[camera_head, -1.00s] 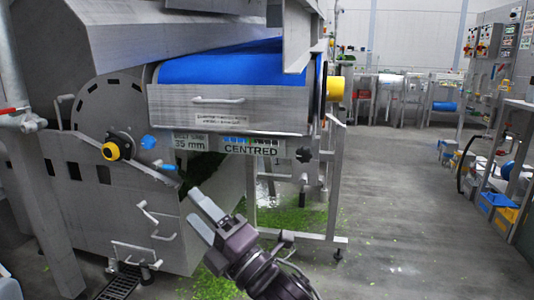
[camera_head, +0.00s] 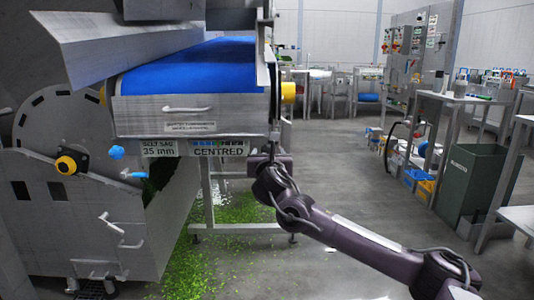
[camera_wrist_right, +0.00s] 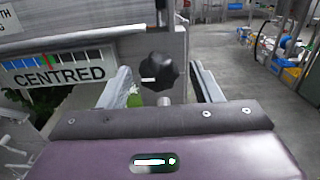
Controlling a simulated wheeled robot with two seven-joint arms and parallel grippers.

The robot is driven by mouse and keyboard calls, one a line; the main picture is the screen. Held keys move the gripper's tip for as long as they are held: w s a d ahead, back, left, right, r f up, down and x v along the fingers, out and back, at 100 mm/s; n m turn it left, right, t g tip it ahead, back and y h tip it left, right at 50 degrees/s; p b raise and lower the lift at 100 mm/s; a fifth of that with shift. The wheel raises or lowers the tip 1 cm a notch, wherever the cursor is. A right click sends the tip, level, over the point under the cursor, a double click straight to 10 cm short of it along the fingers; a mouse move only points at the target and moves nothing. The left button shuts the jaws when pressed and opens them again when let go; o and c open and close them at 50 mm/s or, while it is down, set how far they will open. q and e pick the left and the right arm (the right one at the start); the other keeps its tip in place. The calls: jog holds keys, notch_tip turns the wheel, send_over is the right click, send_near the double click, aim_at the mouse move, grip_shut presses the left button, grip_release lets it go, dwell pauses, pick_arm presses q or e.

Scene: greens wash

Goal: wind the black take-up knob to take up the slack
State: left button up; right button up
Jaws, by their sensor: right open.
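The black lobed take-up knob (camera_wrist_right: 158,72) shows in the right wrist view, with a small white mark on its face. My right gripper (camera_wrist_right: 161,80) is open, with one finger on each side of the knob in that view. I cannot tell whether a finger touches it. In the head view my right wrist (camera_head: 270,180) is at the machine's right corner and hides the fingers and most of the knob area. The blue belt (camera_head: 190,65) runs above. A sag sign (camera_head: 159,149) reads 35 mm, and another sign (camera_head: 218,149) reads CENTRED. My left gripper is out of view.
A yellow roller end (camera_head: 289,92) sticks out above my wrist. A black-and-yellow knob (camera_head: 67,165) and a blue knob (camera_head: 117,152) are on the left side panel. Green scraps (camera_head: 225,225) litter the floor. A dark bin (camera_head: 470,185) stands at right, with open floor between.

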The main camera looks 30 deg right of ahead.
jog(key=shift+x, duration=0.9)
jog(key=shift+a, duration=0.1)
jog(key=shift+c, duration=0.5)
jog(key=c, duration=0.9)
jog(key=shift+m, duration=0.3)
